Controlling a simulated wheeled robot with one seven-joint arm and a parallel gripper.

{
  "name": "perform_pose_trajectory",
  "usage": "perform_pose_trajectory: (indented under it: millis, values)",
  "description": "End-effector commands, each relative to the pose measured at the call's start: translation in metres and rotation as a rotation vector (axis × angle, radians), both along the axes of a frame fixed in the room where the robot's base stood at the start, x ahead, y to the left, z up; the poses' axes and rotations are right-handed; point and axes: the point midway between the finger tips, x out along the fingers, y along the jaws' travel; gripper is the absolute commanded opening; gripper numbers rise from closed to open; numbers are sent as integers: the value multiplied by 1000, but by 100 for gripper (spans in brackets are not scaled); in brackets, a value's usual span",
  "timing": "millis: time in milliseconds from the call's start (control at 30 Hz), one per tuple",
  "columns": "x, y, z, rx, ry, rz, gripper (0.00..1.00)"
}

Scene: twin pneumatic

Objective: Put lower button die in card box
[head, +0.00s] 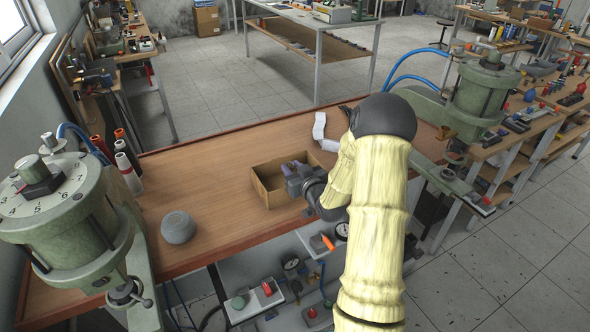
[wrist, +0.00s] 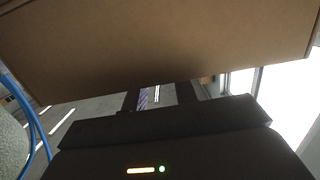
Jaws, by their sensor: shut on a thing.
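The card box (head: 262,187) is an open brown cardboard box near the front of the wooden bench. My gripper (head: 297,182) is at the right side of its opening, pointing left. A small grey-purple piece, which looks like the lower button die (head: 296,167), shows at my gripper's tip, partly hidden by the gripper. In the wrist view a brown cardboard panel (wrist: 165,45) fills the upper part, close to my fingers (wrist: 160,95). A thin pale striped strip shows between the fingers. The die's full shape is not clear there.
A grey round object (head: 178,227) stands left of the box. Green presses stand at the left (head: 65,215) and right (head: 485,95) ends of the bench. Bench surface (head: 205,180) left of the box is clear.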

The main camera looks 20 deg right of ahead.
Motion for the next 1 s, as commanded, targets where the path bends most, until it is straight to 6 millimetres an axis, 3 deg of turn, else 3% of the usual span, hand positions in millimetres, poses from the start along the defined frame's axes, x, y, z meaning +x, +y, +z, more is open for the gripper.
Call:
perform_pose_trajectory:
  millis: [67, 100, 200, 533, 767, 1000]
  values:
    - [-1, 3, -5, 6, 8, 4, 1]
    - [-1, 2, -6, 7, 11, 4, 32]
    - [-2, 2, -7, 9, 13, 3, 50]
    - [-3, 0, -8, 12, 20, 0, 50]
    - [-3, 0, 8, 10, 16, -2, 50]
    - [-50, -4, 12, 6, 11, -6, 50]
